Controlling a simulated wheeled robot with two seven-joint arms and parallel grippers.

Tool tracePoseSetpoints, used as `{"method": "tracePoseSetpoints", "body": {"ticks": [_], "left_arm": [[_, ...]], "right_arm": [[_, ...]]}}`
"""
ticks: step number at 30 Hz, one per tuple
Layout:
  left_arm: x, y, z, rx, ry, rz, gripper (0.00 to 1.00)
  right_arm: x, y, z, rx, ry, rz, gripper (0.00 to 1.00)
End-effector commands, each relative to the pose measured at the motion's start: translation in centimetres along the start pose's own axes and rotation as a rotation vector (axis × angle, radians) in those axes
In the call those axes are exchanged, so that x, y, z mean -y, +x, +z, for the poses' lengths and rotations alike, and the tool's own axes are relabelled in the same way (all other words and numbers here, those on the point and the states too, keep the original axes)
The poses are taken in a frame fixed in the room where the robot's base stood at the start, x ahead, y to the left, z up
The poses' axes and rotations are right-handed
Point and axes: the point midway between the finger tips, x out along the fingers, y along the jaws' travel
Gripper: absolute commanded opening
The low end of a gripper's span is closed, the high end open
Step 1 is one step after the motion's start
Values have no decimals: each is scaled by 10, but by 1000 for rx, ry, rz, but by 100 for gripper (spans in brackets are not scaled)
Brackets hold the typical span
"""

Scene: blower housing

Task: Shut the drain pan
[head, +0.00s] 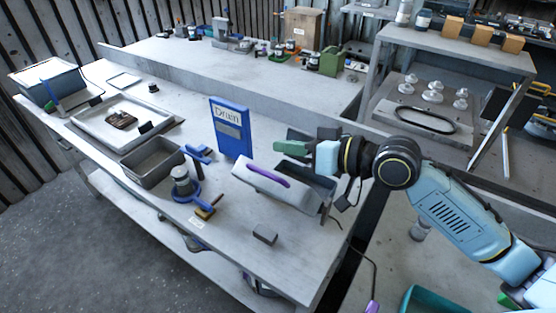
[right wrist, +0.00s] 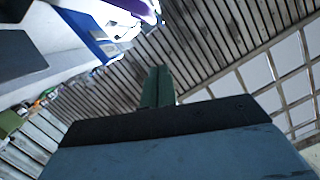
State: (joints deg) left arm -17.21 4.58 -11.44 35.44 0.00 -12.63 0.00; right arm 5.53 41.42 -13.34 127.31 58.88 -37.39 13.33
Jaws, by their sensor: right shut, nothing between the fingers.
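The drain pan, a light grey panel with a purple handle (head: 268,173), tilts out from the front of a dark open housing (head: 316,185). A gap shows the dark inside between them, so it stands open. Its purple handle also shows at the top of the right wrist view (right wrist: 140,6). My right gripper (head: 280,148), with green fingers, is shut and empty. It is above and behind the pan, near the housing's back; I cannot tell whether it touches anything. The shut fingers also show in the right wrist view (right wrist: 158,86). My left gripper is not in view.
A blue "Drain" board (head: 231,128) stands upright left of the pan. A blue clamp-like tool (head: 182,187), a grey bin (head: 152,161) and a small grey block (head: 265,234) are on the table. A white tray (head: 88,130) lies farther left. Bare tabletop is in front of the pan.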

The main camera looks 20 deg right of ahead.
Motion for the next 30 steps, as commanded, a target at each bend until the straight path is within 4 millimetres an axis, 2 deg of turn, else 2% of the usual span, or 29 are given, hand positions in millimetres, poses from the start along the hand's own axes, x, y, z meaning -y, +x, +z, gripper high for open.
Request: {"method": "tracePoseSetpoints", "body": {"ticks": [2,6,12,25,30], "left_arm": [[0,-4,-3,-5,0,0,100],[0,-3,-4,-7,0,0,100],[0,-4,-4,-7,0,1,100],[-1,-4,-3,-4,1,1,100],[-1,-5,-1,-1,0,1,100]], "right_arm": [[2,16,-2,-1,2,-3,0],[0,19,24,5,4,1,0],[0,22,38,3,0,1,0],[1,23,40,3,-3,1,0],[8,30,45,7,-33,-4,0]]}}
